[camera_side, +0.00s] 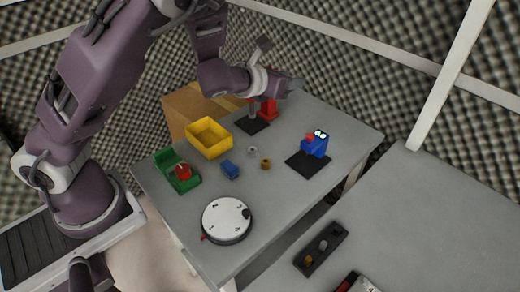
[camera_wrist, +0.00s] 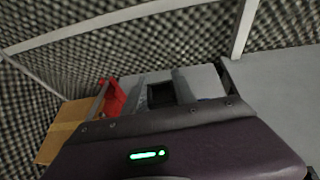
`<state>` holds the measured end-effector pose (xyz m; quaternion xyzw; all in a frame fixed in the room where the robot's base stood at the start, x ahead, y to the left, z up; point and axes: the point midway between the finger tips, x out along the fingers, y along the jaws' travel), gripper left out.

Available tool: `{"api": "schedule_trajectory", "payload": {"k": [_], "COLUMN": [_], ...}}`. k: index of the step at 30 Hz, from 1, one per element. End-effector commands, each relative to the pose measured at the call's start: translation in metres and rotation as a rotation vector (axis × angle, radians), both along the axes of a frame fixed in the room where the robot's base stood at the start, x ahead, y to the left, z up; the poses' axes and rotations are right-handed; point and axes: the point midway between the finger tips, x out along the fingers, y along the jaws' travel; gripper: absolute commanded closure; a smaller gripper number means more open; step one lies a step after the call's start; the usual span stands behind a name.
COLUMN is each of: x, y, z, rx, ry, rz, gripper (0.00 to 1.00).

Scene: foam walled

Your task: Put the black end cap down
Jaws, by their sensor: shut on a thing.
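My gripper (camera_side: 291,84) is at the end of my arm, raised above the far edge of the grey table, beside a red fixture. In the wrist view a dark, squarish piece, the black end cap (camera_wrist: 161,94), shows between the grey fingers, which are shut on it. Its lower part is hidden by my gripper's body. In the side view the cap is too small and too close to the fingers to make out clearly.
The red fixture (camera_side: 268,108) stands below my gripper near a black mat.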

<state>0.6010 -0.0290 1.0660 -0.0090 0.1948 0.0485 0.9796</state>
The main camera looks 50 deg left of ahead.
Motion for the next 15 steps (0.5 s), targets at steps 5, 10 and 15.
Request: {"api": "schedule_trajectory", "payload": {"k": [5, 10, 15], "x": [-0.008, -0.024, -0.028], "y": [-0.001, 0.011, 0.015], "z": [-0.077, -0.116, -0.156], "rx": [0.007, 0.006, 0.005], "ry": [0.013, 0.007, 0.004], "rz": [0.164, 0.275, 0.296], "gripper": [1.0, 1.0, 1.0]}}
